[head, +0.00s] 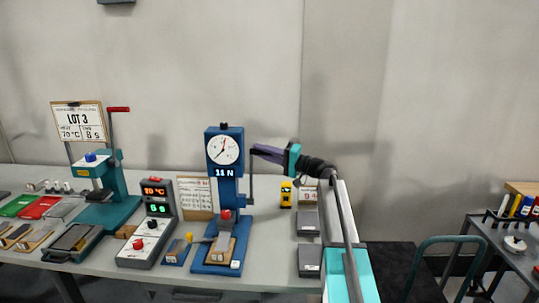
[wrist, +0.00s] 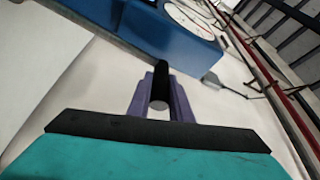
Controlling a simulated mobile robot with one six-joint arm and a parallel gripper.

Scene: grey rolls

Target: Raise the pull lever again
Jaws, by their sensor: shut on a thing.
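The blue pull tester (head: 226,190) stands on the bench, with a round dial (head: 222,150) and a display reading about 11 N. Its pull lever (head: 251,187) is a dark rod on its right side, upright in the head view. My gripper (head: 256,150), with purple fingers, comes from the right at the lever's upper end, beside the dial. In the wrist view my gripper (wrist: 160,92) is shut on the lever's black round handle (wrist: 161,76), which lies between the two fingers. The dial (wrist: 193,22) shows just beyond.
A teal press (head: 105,190) with a red-handled lever stands at the left. A grey control box (head: 150,225) stands between it and the tester. Right of the tester are a yellow device (head: 286,194) and grey blocks (head: 309,257). The wall behind is bare.

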